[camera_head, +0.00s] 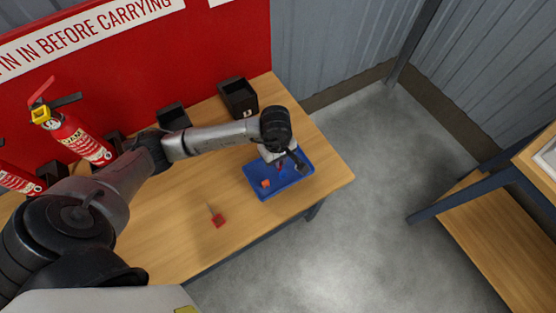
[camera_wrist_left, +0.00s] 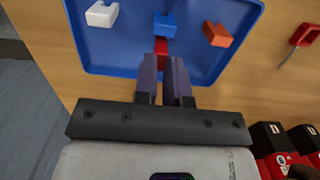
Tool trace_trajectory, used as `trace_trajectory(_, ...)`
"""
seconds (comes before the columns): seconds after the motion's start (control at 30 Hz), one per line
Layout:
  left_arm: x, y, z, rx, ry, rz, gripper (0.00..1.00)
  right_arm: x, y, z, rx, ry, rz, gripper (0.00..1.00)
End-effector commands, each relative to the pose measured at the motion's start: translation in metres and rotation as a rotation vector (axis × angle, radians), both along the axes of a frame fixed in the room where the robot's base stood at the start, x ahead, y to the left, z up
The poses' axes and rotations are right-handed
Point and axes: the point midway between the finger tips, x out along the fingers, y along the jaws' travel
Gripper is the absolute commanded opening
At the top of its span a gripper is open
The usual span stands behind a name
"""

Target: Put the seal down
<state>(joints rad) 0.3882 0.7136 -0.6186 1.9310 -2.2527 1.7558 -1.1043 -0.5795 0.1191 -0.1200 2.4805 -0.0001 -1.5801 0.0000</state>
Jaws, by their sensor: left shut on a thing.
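My left gripper (camera_wrist_left: 160,58) is over the blue tray (camera_head: 295,185), and its fingers are shut on a small red seal (camera_wrist_left: 161,46). Only part of the seal shows between the fingertips. In the head view the arm and wrist partly cover the tray. I cannot tell whether the seal touches the tray floor. A blue piece (camera_wrist_left: 165,23) lies just beyond the fingertips. An orange piece (camera_wrist_left: 217,35) and a white piece (camera_wrist_left: 101,14) lie to either side in the tray. My right gripper is not in view.
A red piece with a thin pin (camera_head: 219,220) lies on the wooden table (camera_head: 175,240). A black holder (camera_head: 238,98) stands behind the tray. A red extinguisher (camera_head: 80,138) is at left. The tray is near the table's right end.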

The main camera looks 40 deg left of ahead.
Motion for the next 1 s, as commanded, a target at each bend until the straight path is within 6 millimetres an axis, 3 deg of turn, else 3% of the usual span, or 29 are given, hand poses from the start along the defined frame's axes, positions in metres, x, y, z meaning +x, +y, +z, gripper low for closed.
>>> trace_trajectory(0.1,-0.0005,-0.0002,-0.0127,0.0,0.002,0.001,0.0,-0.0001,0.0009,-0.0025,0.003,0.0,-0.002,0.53)
trace_trajectory(0.5,0.0,0.0,-0.0173,0.001,0.0,0.0,0.0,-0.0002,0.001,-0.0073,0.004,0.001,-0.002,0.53)
trace_trajectory(0.53,0.0,-0.0001,-0.0155,0.0,0.0,0.0,0.14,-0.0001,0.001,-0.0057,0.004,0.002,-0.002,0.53)
trace_trajectory(0.77,0.0,-0.0001,-0.0152,0.0,0.0,0.0,0.36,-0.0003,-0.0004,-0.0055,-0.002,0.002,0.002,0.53)
trace_trajectory(1.0,0.0,-0.0002,-0.0146,0.0,0.0,0.0,0.37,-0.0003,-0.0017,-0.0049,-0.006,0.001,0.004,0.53)
